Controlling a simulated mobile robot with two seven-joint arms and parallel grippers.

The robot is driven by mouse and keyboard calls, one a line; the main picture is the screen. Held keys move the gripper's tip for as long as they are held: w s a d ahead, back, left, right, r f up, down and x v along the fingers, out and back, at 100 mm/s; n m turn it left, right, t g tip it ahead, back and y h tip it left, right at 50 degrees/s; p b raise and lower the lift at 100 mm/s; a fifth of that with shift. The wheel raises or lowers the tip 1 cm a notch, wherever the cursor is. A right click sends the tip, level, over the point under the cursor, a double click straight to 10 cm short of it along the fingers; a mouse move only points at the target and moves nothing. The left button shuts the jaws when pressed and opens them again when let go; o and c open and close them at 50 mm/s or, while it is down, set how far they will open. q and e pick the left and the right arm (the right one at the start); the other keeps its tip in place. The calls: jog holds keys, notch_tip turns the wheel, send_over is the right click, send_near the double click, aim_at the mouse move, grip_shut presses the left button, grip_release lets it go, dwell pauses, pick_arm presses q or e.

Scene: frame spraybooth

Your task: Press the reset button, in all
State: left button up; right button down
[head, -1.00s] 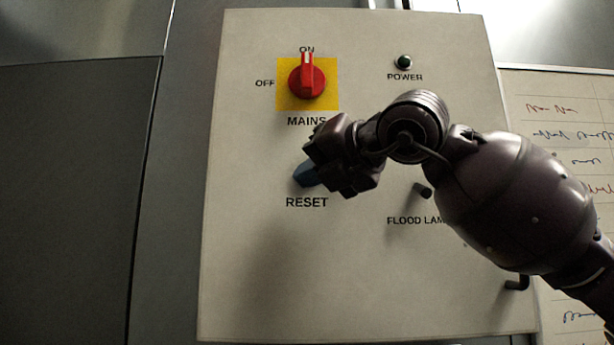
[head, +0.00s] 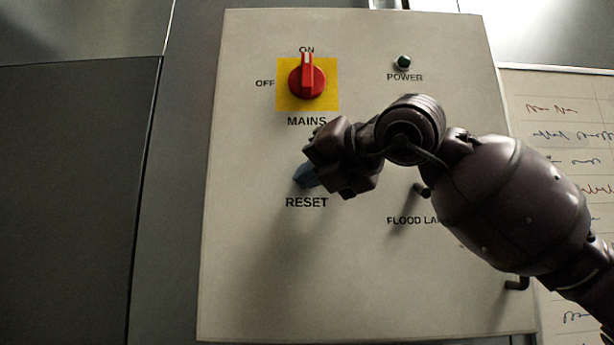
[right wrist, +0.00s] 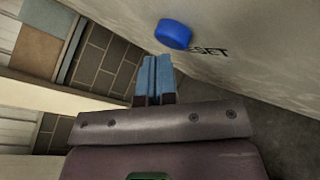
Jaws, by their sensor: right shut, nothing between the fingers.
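The blue round reset button (right wrist: 174,34) sticks out of the pale panel in the right wrist view. In the head view the button (head: 303,177) shows above the RESET label, partly hidden by my right gripper. My right gripper (right wrist: 152,60) is shut and empty, its light-blue fingers together. In the right wrist view its fingertips appear just below and left of the button, with a small gap in the picture. Whether they touch it cannot be told from the head view. My left gripper is not in view.
The panel (head: 255,270) also carries a red mains switch (head: 307,82) on a yellow plate, pointing to ON, and a dark green power lamp (head: 403,62). My right arm partly covers the flood lamp switch (head: 418,189). A written sheet (head: 560,110) hangs at right.

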jog(key=shift+w, duration=0.35)
dwell(0.4)
jog(key=shift+w, duration=0.2)
dwell(0.6)
jog(key=shift+s, duration=0.9)
